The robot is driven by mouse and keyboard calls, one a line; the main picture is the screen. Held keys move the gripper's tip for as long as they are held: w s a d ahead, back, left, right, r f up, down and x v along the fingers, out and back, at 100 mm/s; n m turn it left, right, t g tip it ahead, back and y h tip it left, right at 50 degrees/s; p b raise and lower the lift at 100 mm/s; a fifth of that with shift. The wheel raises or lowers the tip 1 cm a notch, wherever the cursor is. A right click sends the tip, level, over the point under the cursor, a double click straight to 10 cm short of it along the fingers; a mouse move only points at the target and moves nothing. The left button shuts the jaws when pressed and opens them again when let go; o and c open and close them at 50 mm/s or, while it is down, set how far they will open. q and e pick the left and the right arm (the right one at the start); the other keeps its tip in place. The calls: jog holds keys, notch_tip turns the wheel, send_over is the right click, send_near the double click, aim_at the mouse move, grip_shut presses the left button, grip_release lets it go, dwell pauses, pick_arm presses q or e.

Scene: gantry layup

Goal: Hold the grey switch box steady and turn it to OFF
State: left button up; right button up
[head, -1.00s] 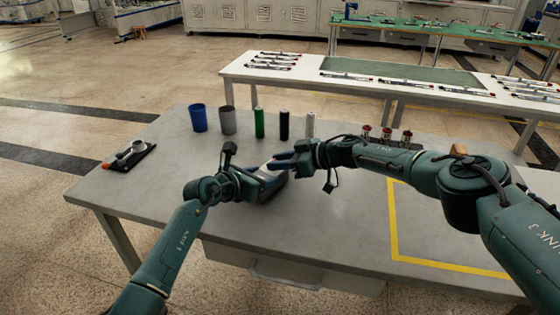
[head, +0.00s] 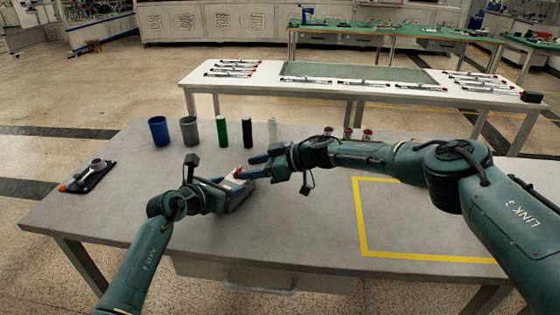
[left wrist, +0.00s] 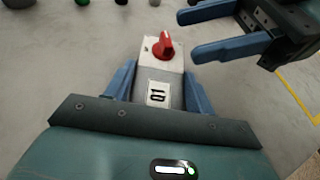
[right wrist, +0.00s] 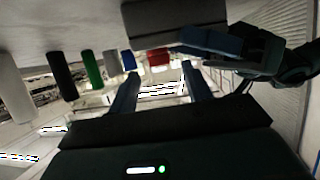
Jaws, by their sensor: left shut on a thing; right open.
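The grey switch box (head: 241,194) stands on the grey table, with a red knob (left wrist: 163,46) on its top face and a 0/I label (left wrist: 157,94) beside the knob. My left gripper (left wrist: 160,74) is shut on the box, one blue finger on each side. My right gripper (head: 252,167) is open, just right of the knob in the head view. Its two fingers point at the knob in the left wrist view, apart from it. In the right wrist view the red knob (right wrist: 158,57) shows beyond and between the open fingertips. Which mark the knob points to is unclear.
A blue cup (head: 158,131), a grey cup (head: 189,131) and green (head: 222,132), black (head: 247,134) and white (head: 272,130) cylinders stand behind the box. A dark tray (head: 88,177) lies at the left. The yellow-taped area (head: 361,225) at the right looks clear.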

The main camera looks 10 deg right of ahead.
jog(key=v, duration=0.9)
jog(key=shift+d, duration=0.15)
